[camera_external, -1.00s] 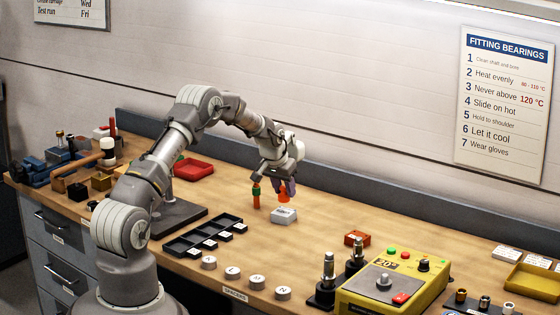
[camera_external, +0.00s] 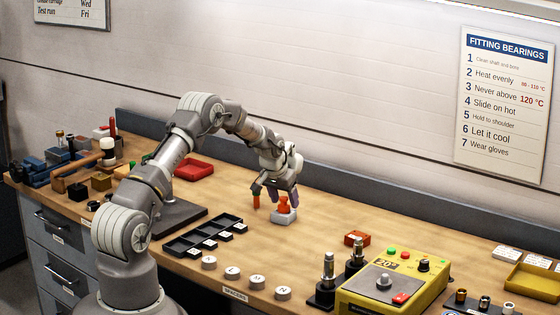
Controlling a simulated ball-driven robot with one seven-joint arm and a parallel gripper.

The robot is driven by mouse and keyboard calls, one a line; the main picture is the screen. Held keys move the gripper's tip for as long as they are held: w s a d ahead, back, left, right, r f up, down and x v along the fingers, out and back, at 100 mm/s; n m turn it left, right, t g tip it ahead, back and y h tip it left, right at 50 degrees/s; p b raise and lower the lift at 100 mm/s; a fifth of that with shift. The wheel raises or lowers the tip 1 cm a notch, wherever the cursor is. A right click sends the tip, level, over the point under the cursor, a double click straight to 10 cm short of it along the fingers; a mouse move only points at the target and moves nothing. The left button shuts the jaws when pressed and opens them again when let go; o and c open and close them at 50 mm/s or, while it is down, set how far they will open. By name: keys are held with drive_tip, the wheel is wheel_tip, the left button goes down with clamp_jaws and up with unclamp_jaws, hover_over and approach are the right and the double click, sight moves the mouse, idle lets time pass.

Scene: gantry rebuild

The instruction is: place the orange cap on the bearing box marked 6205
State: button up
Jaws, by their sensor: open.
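The orange cap (camera_external: 283,204) is upright and appears to rest on top of a small pale box (camera_external: 284,218) on the bench. The marking on this box is too small to read. My gripper (camera_external: 276,191) is open just above and around the cap, with one finger to its left and one at its upper right. From this single angle I cannot tell whether a finger touches the cap.
An orange upright piece (camera_external: 256,201) stands left of the box, its top hidden by my gripper. A black compartment tray (camera_external: 178,247) lies front left, a red tray (camera_external: 195,170) behind my arm.

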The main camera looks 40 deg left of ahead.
drive_tip(key=p+v, duration=0.2)
drive_tip(key=v, duration=1)
drive_tip(key=shift+r, duration=0.1)
wheel_tip(320, 180, up, 25)
drive_tip(key=s+d+t, duration=0.2)
drive_tip(key=d+t, duration=0.1)
drive_tip(key=t, duration=0.1)
drive_tip(key=s+d+r+t, duration=0.1)
drive_tip(key=s+r+t, duration=0.1)
drive_tip(key=s+r, duration=0.5)
drive_tip(key=s+d+r+t, duration=0.1)
drive_tip(key=s+r+t, duration=0.1)
drive_tip(key=s+r, duration=0.5)
drive_tip(key=s+d+r+m+t, duration=0.1)
drive_tip(key=s+r+t, duration=0.2)
drive_tip(key=r, duration=1.4)
drive_tip(key=s, duration=0.4)
drive_tip(key=shift+d, duration=0.3)
